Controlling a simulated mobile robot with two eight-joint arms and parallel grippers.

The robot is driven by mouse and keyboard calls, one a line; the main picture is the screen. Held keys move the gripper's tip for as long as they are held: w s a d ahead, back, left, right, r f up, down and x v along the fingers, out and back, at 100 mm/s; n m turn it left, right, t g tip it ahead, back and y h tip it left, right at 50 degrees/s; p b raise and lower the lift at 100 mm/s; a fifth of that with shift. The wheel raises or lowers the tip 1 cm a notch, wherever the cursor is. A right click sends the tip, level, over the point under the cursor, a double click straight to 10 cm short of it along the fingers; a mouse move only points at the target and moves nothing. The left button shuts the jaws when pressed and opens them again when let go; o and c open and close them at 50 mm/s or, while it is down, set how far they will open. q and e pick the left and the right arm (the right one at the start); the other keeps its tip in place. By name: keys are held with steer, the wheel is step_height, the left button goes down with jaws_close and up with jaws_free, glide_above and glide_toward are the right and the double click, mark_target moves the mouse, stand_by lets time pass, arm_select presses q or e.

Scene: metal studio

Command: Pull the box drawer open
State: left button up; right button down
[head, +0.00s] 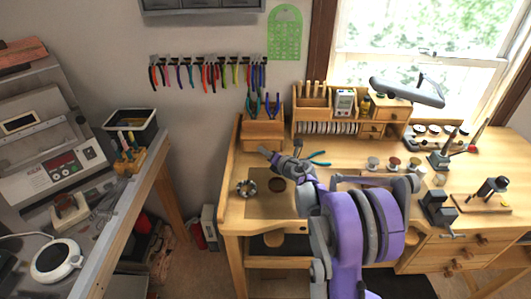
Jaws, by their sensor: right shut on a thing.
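A small wooden box (262,132) stands at the back left of the wooden workbench (348,150), with blue-handled pliers standing at its top. My purple and grey right arm reaches up from the bottom of the head view. My right gripper (265,152) is at the lower front of this box, shut on what appears to be its drawer handle. The fingers hide the handle, and I cannot tell how far the drawer is out. My left gripper is not in view.
Teal-handled pliers (318,158) lie to the right. A wooden rack (313,112) stands behind. A vise (438,207) is on the right. The bench's front left is mostly clear.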

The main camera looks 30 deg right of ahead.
steer(key=s+a+b, duration=0.1)
steer(key=s, duration=0.1)
steer(key=s+a, duration=0.2)
steer(key=s, duration=0.1)
steer(key=s+a+b, duration=0.1)
steer(key=s+a, duration=0.1)
steer(key=s, duration=0.1)
steer(key=shift+s+b, duration=0.15)
steer(key=shift+b, duration=0.2)
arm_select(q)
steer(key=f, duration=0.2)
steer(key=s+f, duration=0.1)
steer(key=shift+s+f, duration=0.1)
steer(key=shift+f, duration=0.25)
arm_select(e)
steer(key=c, duration=0.8)
jaws_free()
steer(key=shift+a, duration=0.1)
